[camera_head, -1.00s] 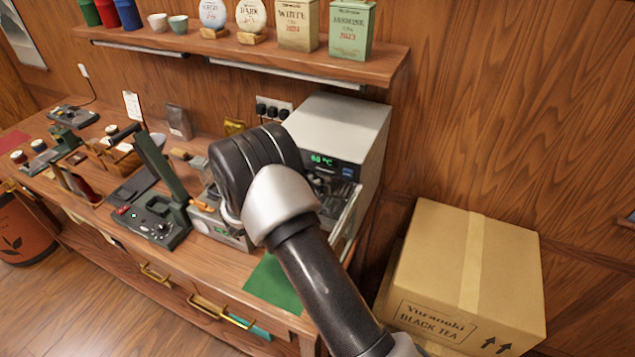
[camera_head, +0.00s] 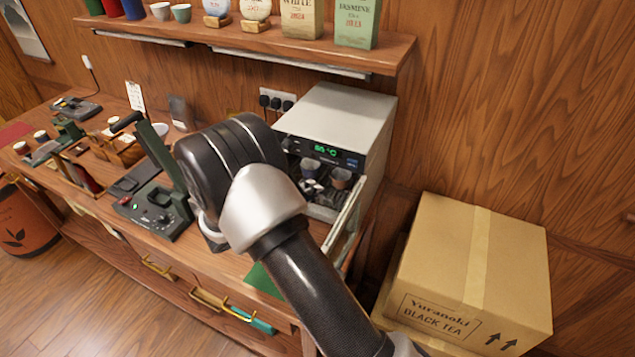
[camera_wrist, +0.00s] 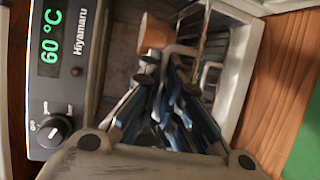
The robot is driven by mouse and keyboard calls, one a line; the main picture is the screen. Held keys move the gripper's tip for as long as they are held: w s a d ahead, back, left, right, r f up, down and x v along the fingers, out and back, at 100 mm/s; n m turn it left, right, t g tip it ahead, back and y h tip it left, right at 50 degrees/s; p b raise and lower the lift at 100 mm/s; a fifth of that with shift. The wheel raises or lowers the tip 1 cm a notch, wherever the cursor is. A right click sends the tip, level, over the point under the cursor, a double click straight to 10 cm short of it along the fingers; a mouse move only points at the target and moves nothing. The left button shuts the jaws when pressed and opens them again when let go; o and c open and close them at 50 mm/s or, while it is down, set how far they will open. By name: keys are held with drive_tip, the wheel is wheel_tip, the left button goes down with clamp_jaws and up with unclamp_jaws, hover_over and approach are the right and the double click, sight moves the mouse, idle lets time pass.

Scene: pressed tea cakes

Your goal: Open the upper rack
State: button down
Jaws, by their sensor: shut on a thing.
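The grey oven (camera_head: 362,118) stands at the right end of the bench, with its front open and a green temperature display lit. Small cups, including a brown one (camera_head: 340,178), show in its opening; a brown cup also shows in the wrist view (camera_wrist: 155,32). In the wrist view, my gripper (camera_wrist: 165,65) is at the oven opening, its dark blue fingers closed together at the pale handle of the upper rack (camera_wrist: 180,50). The fingers partly hide the grip. A second pale handle (camera_wrist: 211,76) lies beside it. My arm hides the gripper in the head view.
A cardboard box (camera_head: 475,270) stands to the right. A dark green press (camera_head: 155,200) is on the bench to the left. A shelf with tins (camera_head: 250,45) hangs above.

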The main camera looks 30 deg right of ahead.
drive_tip(key=s+a+b, duration=0.1)
drive_tip(key=s+a, duration=0.3)
drive_tip(key=a, duration=0.2)
drive_tip(key=shift+s+b, duration=0.3)
drive_tip(key=shift+s, duration=0.1)
drive_tip(key=shift+a, duration=0.1)
drive_tip(key=c, duration=2)
unclamp_jaws()
drive_tip(key=shift+c, duration=0.2)
drive_tip(key=v, duration=1.2)
drive_tip(key=shift+f, duration=0.1)
